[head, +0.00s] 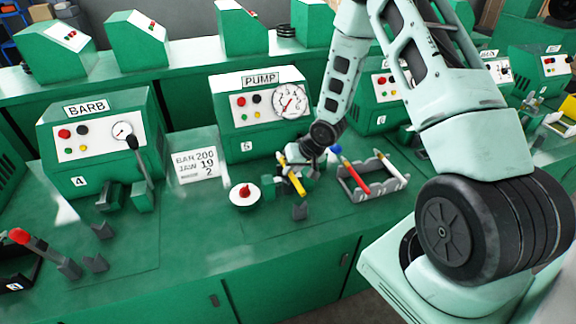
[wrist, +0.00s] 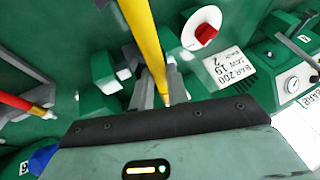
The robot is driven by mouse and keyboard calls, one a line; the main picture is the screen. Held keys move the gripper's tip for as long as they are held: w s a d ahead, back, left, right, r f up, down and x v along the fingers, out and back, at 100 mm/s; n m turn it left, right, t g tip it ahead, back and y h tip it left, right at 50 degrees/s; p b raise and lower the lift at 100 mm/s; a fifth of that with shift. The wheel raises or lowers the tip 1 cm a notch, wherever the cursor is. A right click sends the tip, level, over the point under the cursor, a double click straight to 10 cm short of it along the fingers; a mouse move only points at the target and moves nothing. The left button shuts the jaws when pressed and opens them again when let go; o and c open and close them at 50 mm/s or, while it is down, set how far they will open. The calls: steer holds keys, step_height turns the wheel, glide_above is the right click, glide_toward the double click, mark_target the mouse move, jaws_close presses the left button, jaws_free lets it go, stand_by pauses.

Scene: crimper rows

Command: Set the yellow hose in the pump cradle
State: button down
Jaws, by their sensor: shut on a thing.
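The yellow hose (head: 297,184) is in my gripper (head: 296,171), in front of the machine labelled PUMP (head: 262,105). In the wrist view the yellow hose (wrist: 143,40) runs from the top edge down between the two grey fingers of my gripper (wrist: 156,85), which are shut on it. In the head view it slants, its near end just above a small grey notched block (head: 300,211), which looks like a cradle. A gap shows between them in the picture. The pump's green jaw blocks (head: 269,189) are partly hidden by my wrist.
A grey tray (head: 362,194) with red and white hoses stands to the right. A red button on a white disc (head: 245,194) is to the left, before a sign (head: 194,166). The BARB machine (head: 100,135) with a lever is further left. The bench front is clear.

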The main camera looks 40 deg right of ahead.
steer(key=shift+m, duration=0.4)
steer(key=f+b, duration=0.2)
steer(key=f, duration=0.1)
steer(key=d+f+b, duration=0.1)
steer(key=f+b, duration=0.1)
steer(key=f, duration=0.1)
steer(key=w+d+f+b, duration=0.1)
steer(key=f+b, duration=0.1)
steer(key=f, duration=0.1)
steer(key=shift+f, duration=0.3)
steer(key=c, duration=1.3)
jaws_free()
steer(key=shift+r, duration=0.1)
steer(key=v, duration=1.7)
steer(key=shift+s, duration=0.3)
